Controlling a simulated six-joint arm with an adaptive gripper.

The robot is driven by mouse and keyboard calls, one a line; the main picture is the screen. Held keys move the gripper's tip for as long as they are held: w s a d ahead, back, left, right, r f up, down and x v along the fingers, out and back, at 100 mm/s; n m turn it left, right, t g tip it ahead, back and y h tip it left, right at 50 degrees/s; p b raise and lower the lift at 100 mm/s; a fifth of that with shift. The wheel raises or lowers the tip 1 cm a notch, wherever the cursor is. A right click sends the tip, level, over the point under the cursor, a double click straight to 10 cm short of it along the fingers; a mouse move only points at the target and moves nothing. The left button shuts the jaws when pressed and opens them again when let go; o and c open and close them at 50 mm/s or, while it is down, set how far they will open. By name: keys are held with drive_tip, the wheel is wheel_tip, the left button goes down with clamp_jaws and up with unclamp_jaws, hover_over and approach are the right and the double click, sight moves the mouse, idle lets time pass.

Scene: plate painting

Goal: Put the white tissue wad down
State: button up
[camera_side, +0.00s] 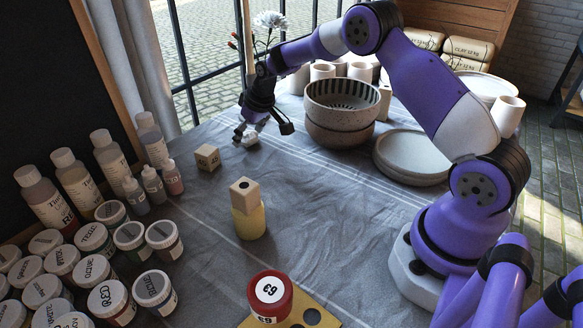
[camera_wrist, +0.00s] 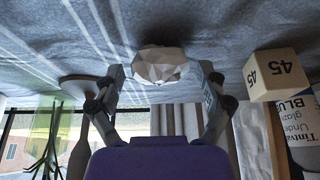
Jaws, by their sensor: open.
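The white tissue wad (camera_wrist: 160,64) is a faceted, crumpled lump on the grey cloth (camera_wrist: 60,30) in the wrist view. My gripper (camera_wrist: 160,76) is open, with one finger on each side of the wad and a gap showing at both sides. In the side view my gripper (camera_side: 246,129) reaches down to the cloth at the back, left of the striped bowl. The wad (camera_side: 249,139) shows there as a small pale lump at the fingertips, partly hidden by them.
A wooden block (camera_side: 207,157) marked 45 stands just left of my gripper. Another block (camera_side: 244,190) sits on a yellow cylinder (camera_side: 249,222) in front. Stacked bowls (camera_side: 341,108) stand to the right. Bottles and paint jars (camera_side: 92,272) fill the left. The middle cloth has free room.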

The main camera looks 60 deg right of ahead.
drive_tip(key=shift+r, duration=0.1)
drive_tip(key=s+a+v, duration=0.1)
drive_tip(key=v, duration=0.8)
drive_tip(key=s+a+f+v, duration=0.1)
drive_tip(key=a+v, duration=0.1)
drive_tip(key=v, duration=0.6)
drive_tip(key=s+a+r, duration=0.1)
drive_tip(key=s+a, duration=0.2)
drive_tip(key=s, duration=0.6)
drive_tip(key=s+a+r+t, duration=0.1)
drive_tip(key=s+a, duration=0.2)
drive_tip(key=s, duration=0.7)
drive_tip(key=shift+s+a, duration=0.25)
drive_tip(key=shift+a, duration=0.1)
